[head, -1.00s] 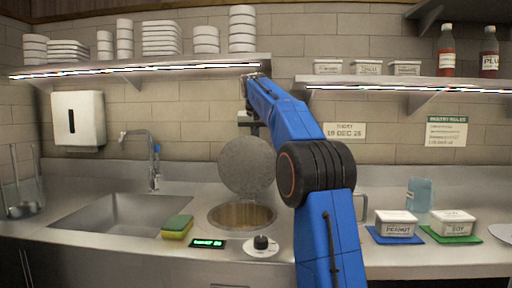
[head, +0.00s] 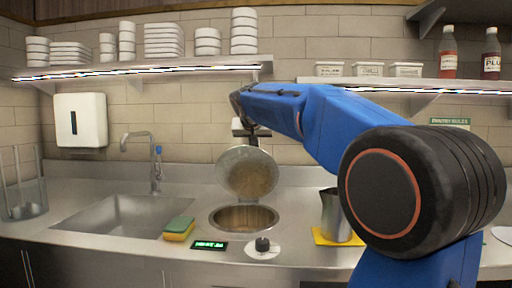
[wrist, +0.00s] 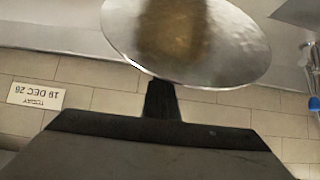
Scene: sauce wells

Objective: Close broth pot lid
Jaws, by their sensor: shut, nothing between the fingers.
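The broth pot is a round well (head: 244,218) sunk in the steel counter, with brownish liquid inside. Its round metal lid (head: 247,172) stands raised over the well's back edge, tilted forward, its face reflecting a brown patch. In the wrist view the lid (wrist: 225,45) fills the top middle. My gripper (head: 252,139) is behind the lid's upper edge. In the wrist view my gripper (wrist: 161,100) is shut and empty, its dark fingertips at the lid's near rim; they look to be touching it. The lid partly hides the fingertips.
A control knob (head: 263,245) and a green display (head: 209,245) sit in front of the well. A sponge (head: 179,229) lies left, beside the sink (head: 125,215). A metal pitcher (head: 334,213) stands right on a yellow mat (head: 322,238). A shelf (head: 140,72) hangs above.

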